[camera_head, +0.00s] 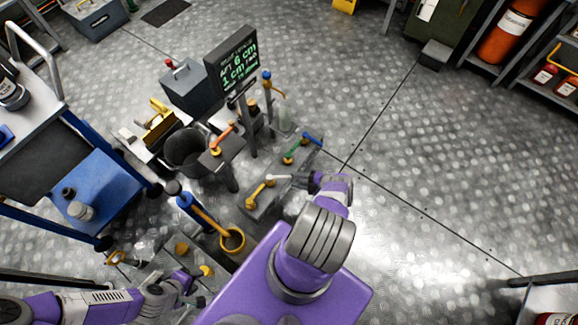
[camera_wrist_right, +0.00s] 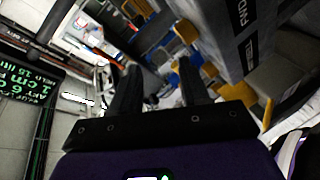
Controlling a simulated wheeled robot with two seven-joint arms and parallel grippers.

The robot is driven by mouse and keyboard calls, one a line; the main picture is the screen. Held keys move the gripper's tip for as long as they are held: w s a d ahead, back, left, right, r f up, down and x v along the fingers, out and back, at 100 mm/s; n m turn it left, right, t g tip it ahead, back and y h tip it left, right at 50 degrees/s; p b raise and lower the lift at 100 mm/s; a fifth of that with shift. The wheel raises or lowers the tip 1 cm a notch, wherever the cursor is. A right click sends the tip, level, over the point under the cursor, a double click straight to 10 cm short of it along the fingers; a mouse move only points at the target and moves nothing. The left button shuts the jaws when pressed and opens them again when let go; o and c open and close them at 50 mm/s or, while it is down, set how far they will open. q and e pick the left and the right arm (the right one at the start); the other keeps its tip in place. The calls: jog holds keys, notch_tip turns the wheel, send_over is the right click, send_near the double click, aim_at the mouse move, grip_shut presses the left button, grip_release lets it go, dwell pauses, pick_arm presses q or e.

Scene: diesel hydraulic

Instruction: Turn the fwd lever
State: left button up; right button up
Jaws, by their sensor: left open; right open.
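A grey control block (camera_head: 285,165) carries several coloured levers on yellow pivots: a yellow lever (camera_head: 256,196), a white lever (camera_head: 279,177), a green lever (camera_head: 291,152) and a blue lever (camera_head: 312,138). I cannot read in the head view which is the fwd lever. My right gripper (camera_head: 305,180) is open at the block's right side, close to the white lever's end; contact cannot be told. In the right wrist view its two dark fingers (camera_wrist_right: 158,88) stand apart, with blue and yellow parts beyond. My left gripper (camera_head: 193,284) is open at the lower left, partly hidden.
A screen (camera_head: 232,62) with green text stands behind the block. A dark bucket (camera_head: 187,150), an orange-handled lever (camera_head: 222,138) and a blue cart (camera_head: 100,185) stand to the left. The floor (camera_head: 440,170) at right is clear.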

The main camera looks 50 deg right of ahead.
jog(key=shift+s+d+r, duration=0.15)
jog(key=shift+s+d, duration=0.1)
jog(key=shift+s, duration=0.4)
